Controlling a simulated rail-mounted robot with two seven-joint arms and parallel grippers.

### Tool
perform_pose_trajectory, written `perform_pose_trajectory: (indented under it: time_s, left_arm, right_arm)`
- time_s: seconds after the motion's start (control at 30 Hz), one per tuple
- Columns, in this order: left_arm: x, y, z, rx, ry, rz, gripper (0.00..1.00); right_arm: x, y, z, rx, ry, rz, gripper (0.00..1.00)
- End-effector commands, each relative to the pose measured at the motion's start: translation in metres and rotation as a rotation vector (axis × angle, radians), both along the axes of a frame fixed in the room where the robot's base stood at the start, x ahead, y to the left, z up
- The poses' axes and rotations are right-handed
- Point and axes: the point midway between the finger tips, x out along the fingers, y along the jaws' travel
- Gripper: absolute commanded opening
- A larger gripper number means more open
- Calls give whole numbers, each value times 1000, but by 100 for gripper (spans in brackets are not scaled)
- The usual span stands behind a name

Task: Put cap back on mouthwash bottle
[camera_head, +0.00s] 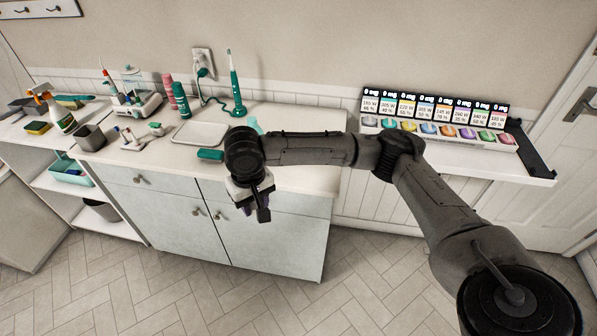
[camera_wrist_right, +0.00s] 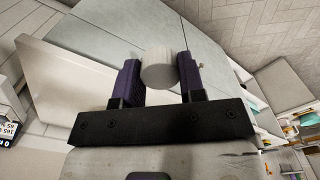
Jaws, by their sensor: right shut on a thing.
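My right gripper (camera_head: 260,207) hangs in front of the cabinet, below the counter's front edge, in the head view. In the right wrist view, the right gripper (camera_wrist_right: 158,72) is shut on a white round cap (camera_wrist_right: 158,62), held between its two dark fingers. The cap is hidden or too small to make out in the head view. A pale teal thing (camera_head: 253,124) shows just above my right arm on the counter; it may be the mouthwash bottle, but the arm hides most of it. My left gripper is in neither view.
The white counter (camera_head: 290,182) holds a tray (camera_head: 201,132), a teal electric toothbrush (camera_head: 236,88), a green can (camera_head: 181,101) and a lying teal case (camera_head: 210,155). A shelf (camera_head: 533,171) with a row of coloured compartments is at right. Floor in front is clear.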

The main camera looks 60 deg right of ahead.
Motion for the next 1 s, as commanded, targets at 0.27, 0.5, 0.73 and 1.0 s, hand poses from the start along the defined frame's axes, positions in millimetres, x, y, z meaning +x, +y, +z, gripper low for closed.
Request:
perform_pose_trajectory:
  time_s: [0.27, 0.5, 0.73, 1.0]
  left_arm:
    - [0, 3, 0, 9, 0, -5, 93]
    - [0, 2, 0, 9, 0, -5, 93]
    - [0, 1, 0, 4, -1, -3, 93]
    - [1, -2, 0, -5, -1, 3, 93]
  right_arm:
    - [7, 102, 34, 0, -1, 323, 15]
    - [4, 132, 46, 1, 2, 427, 15]
    - [4, 134, 47, 1, 3, 436, 15]
    - [4, 134, 47, 1, 3, 434, 15]
